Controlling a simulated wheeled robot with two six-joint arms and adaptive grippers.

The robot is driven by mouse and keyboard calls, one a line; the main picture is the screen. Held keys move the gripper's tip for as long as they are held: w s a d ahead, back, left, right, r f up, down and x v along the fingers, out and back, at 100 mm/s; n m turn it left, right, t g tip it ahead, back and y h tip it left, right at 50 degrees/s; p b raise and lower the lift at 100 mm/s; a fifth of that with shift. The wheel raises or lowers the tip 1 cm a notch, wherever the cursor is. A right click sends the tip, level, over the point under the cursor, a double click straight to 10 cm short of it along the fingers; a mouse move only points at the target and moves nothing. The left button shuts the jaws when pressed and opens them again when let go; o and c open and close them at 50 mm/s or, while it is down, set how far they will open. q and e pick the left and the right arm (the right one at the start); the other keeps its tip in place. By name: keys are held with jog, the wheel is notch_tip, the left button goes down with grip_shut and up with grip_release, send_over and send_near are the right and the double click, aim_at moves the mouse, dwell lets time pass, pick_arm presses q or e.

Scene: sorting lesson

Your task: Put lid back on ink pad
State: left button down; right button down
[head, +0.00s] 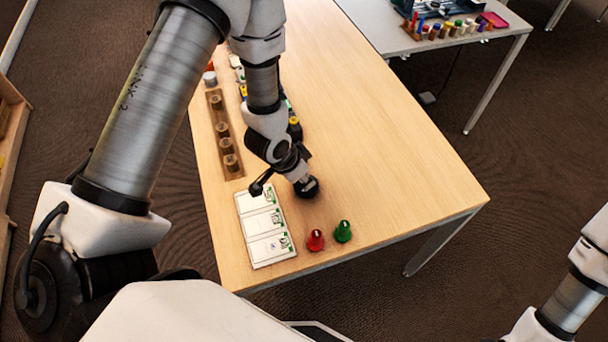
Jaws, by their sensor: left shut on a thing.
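My left gripper (306,186) is low over the wooden table, just right of the white card board. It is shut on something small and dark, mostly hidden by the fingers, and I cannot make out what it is. I cannot clearly pick out an ink pad or its lid; the left arm covers part of the table's left side. My right gripper is out of view; only part of the right arm shows at the lower right.
The white card board (258,228) has three panels. A red stamp (315,240) and a green stamp (343,232) stand to its right. A wooden rack (222,130) lies at the table's left edge. The wooden table (390,150) is clear on the right.

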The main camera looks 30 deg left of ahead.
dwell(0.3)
pick_arm(q)
jog(key=c, duration=0.9)
grip_release()
jog(key=shift+o, duration=0.3)
jog(key=o, duration=0.4)
jog(key=shift+r, duration=0.1)
jog(key=shift+r+p, duration=3)
jog(key=shift+r, duration=0.4)
grip_shut()
jog(key=shift+f, duration=0.1)
